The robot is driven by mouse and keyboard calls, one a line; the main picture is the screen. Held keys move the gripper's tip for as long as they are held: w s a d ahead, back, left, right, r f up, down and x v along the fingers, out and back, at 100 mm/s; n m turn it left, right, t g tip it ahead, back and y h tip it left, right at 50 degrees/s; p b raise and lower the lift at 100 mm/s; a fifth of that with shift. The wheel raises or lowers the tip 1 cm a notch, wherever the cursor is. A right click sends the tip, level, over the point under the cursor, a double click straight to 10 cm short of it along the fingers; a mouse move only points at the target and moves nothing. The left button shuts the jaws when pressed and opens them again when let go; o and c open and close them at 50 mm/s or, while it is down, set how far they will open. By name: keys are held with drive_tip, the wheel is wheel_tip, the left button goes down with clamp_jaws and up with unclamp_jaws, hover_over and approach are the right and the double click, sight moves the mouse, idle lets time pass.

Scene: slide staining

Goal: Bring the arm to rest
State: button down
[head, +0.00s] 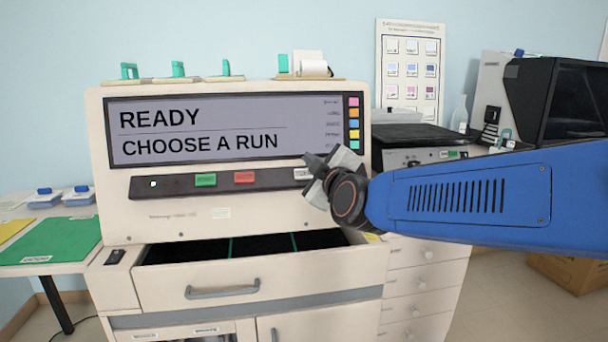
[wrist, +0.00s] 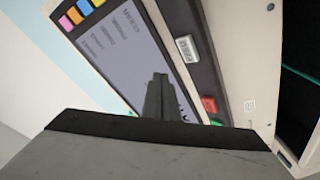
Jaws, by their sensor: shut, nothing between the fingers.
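My gripper (head: 311,162) is shut and empty at the end of my blue arm, which reaches in from the right in the head view. It is in front of the staining machine (head: 270,216), near the lower right corner of its screen (head: 235,130). The screen reads "READY, CHOOSE A RUN". In the wrist view the closed fingers (wrist: 158,95) overlap the screen and button strip. I cannot tell whether the fingertips touch the machine. Part of the strip's right end is hidden behind my gripper.
The button strip has a green button (head: 206,179), a red button (head: 244,177) and a pale one (head: 303,174). An open drawer (head: 225,288) juts out below. A side table with a green mat (head: 52,245) stands left. A dark-screened device (head: 560,100) stands right, behind my arm.

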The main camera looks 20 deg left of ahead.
drive_tip(key=shift+d, duration=0.1)
idle(0.6)
drive_tip(key=s+d+f+m+g+h, duration=0.1)
drive_tip(key=s+d+f+m+h, duration=0.2)
drive_tip(key=d, duration=0.7)
drive_tip(key=d+f+m+g+h, duration=0.15)
drive_tip(key=d+f, duration=0.35)
drive_tip(key=d, duration=0.6)
drive_tip(key=s+d+f+m+g+h, duration=0.1)
drive_tip(key=s+d+f+m, duration=0.2)
drive_tip(key=d, duration=0.7)
drive_tip(key=s+d+f+m+g+h, duration=0.2)
drive_tip(key=s+d+f+m, duration=0.3)
drive_tip(key=s+d, duration=0.6)
drive_tip(key=s+d+f+m+g+h, duration=0.3)
drive_tip(key=s+d+f+m, duration=0.3)
drive_tip(key=s+d+f, duration=0.4)
drive_tip(key=shift+s+d+f+h, duration=0.2)
drive_tip(key=shift+s+d+h, duration=0.3)
drive_tip(key=shift+d, duration=0.3)
drive_tip(key=shift+w+g, duration=0.1)
drive_tip(key=shift+g, duration=0.15)
